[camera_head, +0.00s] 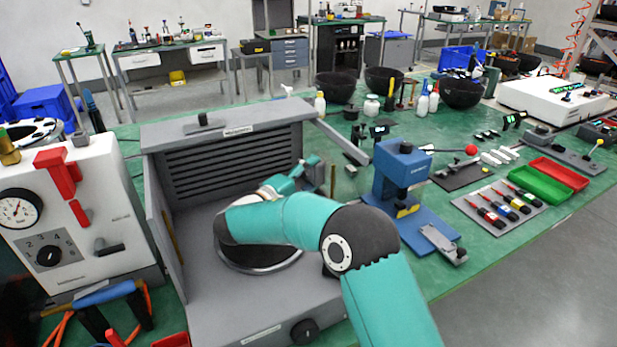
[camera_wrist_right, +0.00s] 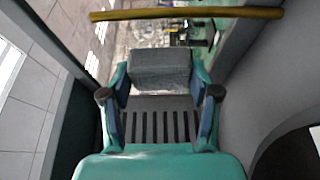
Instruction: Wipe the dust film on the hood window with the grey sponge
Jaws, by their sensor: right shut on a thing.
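My right gripper (camera_wrist_right: 160,82) is shut on the grey sponge (camera_wrist_right: 160,66), a block held across its fingertips in the right wrist view. Beyond the sponge is the see-through hood window with a speckled, whitish dust film (camera_wrist_right: 130,42). I cannot tell whether the sponge touches the pane. In the head view the right gripper (camera_head: 308,168) is inside the grey hood (camera_head: 222,132), near its right side, partly hidden by my arm. The sponge cannot be made out there. My left gripper is not in view.
A yellow bar (camera_wrist_right: 187,13) crosses beyond the sponge. A dark round plate (camera_head: 258,262) lies in the hood below my arm. A white gauge box (camera_head: 95,225) stands left of the hood, and a blue press (camera_head: 400,172) stands to the right.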

